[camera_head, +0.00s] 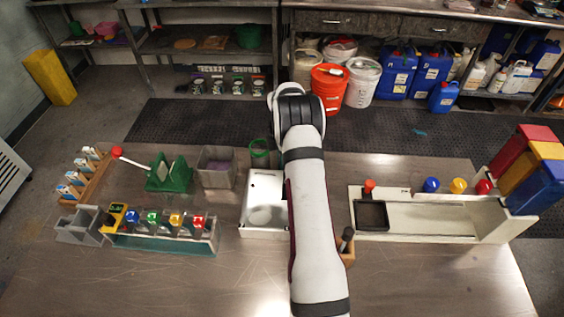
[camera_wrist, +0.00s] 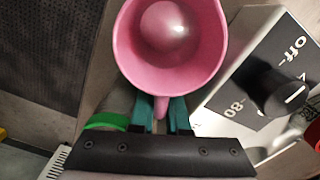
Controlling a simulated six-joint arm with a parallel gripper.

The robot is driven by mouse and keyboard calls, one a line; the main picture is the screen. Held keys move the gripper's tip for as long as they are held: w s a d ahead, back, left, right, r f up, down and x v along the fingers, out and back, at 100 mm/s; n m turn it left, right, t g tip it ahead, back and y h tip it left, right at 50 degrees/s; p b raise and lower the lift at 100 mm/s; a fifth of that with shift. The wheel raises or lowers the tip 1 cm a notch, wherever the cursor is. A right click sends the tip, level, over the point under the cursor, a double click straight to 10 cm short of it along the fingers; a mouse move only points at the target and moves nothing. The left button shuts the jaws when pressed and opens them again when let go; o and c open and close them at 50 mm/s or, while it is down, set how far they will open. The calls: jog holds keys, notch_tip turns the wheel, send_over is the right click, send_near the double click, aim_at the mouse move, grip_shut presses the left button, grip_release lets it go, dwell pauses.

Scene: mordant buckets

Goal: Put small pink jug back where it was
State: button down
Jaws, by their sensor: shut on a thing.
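The small pink jug (camera_wrist: 168,45) shows in the wrist view at the top centre, seen from above, with its open mouth facing the camera. My gripper (camera_wrist: 163,116) is shut on the jug's handle, with teal fingers on either side of it. The jug's inside looks empty apart from a bright round patch at the bottom. I cannot tell how high the jug is above the surface. In the head view my arm hides the gripper and the jug.
A white device with a black dial (camera_wrist: 280,85) is close right of the jug. A green-rimmed cup (camera_head: 259,152) stands behind the white unit (camera_head: 254,228). A rack with coloured tops (camera_head: 160,243) is left, a long pale tray (camera_head: 430,237) right. The front table is mostly clear.

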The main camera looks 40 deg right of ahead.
jog(key=c, duration=0.9)
grip_release()
notch_tip(320, 180, up, 12)
jog(key=shift+r, duration=0.15)
jog(key=s+a+r+m, duration=0.4)
jog(key=a+r, duration=0.2)
jog(key=a, duration=0.4)
jog(key=s+a+r+m, duration=0.4)
jog(key=a+r+m, duration=0.1)
jog(key=a, duration=0.6)
jog(key=s+a+f+m+y, duration=0.1)
jog(key=s+a+m, duration=0.4)
jog(key=s, duration=0.5)
jog(key=s+a+f+m, duration=0.1)
jog(key=s+a+m, duration=0.4)
jog(key=s, duration=0.6)
jog(key=a, duration=0.2)
jog(key=shift+a+y, duration=0.35)
jog(key=shift+y, duration=0.05)
